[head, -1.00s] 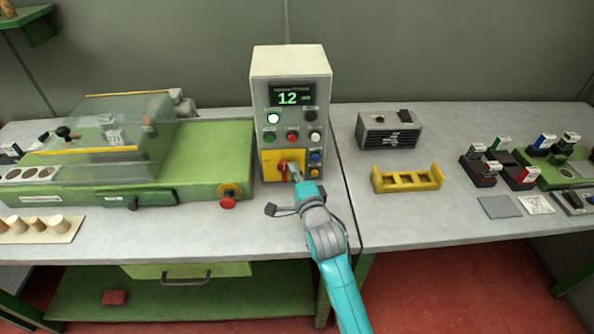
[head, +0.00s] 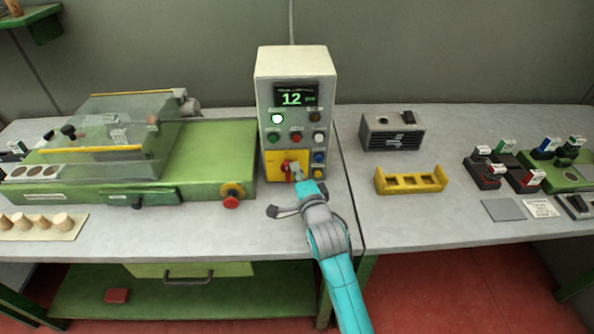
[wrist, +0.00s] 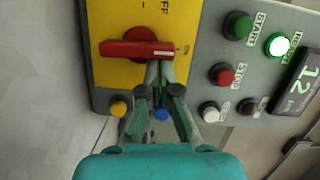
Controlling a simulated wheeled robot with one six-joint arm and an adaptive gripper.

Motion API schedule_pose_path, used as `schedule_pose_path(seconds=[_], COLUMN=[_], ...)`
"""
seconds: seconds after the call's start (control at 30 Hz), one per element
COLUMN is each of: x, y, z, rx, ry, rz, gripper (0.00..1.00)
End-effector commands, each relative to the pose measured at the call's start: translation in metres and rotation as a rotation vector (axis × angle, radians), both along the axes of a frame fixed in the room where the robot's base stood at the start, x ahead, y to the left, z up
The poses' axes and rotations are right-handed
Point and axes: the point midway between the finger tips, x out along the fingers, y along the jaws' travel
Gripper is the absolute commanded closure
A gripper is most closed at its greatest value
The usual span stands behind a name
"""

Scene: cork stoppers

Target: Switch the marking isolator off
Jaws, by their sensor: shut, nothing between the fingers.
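The marking isolator is a red rotary handle (wrist: 128,49) on a yellow plate (wrist: 112,16) at the lower left of the grey control box (head: 292,70). In the wrist view the bar of the handle lies across the picture, its right end by the ON mark; the OFF mark is at the top. In the head view the handle (head: 288,173) is partly hidden by my gripper (head: 297,174). My gripper (wrist: 160,72) is shut and empty. Its fingertips are at the handle's right end in the wrist view; I cannot tell whether they touch.
A lit green lamp (wrist: 278,45) and a display (head: 296,96) reading 12 are on the box. Several push buttons sit near my fingers, including a blue one (wrist: 161,114). A green machine (head: 210,150) stands left; a yellow holder (head: 410,187) stands right.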

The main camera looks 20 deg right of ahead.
Motion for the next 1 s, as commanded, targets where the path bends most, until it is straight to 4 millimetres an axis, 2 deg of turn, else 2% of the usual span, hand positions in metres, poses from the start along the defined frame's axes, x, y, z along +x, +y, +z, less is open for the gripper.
schedule_pose_path(seconds=[0.27, 1.0], x=[0.002, 0.009], y=[0.005, 0.027], z=[0.004, 0.010], rx=[-0.148, -0.816], ry=[0.048, 0.264], rz=[0.001, 0.001], gripper=[1.00, 1.00])
